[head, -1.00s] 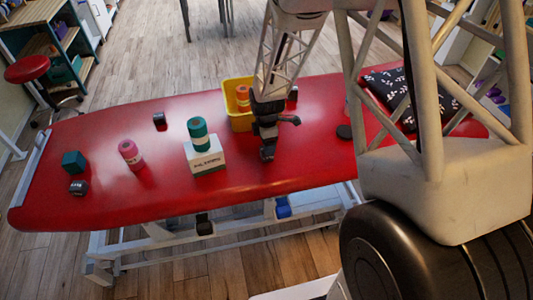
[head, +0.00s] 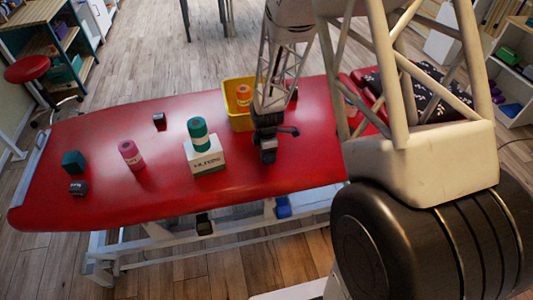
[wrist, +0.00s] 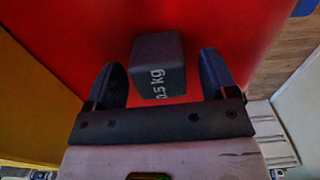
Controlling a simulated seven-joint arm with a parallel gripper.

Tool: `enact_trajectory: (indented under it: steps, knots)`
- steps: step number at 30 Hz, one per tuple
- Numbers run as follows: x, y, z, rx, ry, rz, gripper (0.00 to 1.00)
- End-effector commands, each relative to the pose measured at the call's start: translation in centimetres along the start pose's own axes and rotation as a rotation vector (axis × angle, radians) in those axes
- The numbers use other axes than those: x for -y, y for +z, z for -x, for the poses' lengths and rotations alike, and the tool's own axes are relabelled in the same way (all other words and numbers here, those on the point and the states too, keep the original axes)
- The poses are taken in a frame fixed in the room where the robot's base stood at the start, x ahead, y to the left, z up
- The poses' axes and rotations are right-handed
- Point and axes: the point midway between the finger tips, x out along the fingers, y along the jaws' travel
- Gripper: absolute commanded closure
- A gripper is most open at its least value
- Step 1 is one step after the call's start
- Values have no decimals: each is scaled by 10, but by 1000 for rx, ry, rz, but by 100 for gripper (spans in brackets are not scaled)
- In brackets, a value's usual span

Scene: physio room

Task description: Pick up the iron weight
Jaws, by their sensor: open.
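A dark grey block marked "0.5 kg" (wrist: 158,68), which I take as the iron weight, sits on the red couch top in the wrist view. My gripper (wrist: 164,76) is open, with one finger on each side of the block and a visible gap at both sides. I cannot tell how far the fingertips are above the couch. In the head view my gripper (head: 268,150) is low over the couch, right of the white box, and mostly hides what is under it. Similar small dark blocks stand at the left (head: 78,188) and further back (head: 159,121).
A yellow bin (head: 236,119) holding an orange cylinder (head: 243,95) is close behind my gripper. A white box (head: 205,158) with a green cylinder (head: 199,134) on top stands left of it. A pink cylinder (head: 131,154) and teal cube (head: 74,162) are further left.

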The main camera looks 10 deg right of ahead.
Motion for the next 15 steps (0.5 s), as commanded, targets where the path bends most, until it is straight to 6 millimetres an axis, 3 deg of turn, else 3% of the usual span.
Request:
enact_trajectory:
  steps: [11,15]
  knots:
    - [0,0,0,0,0,0,23]
    - [0,0,0,0,0,0,44]
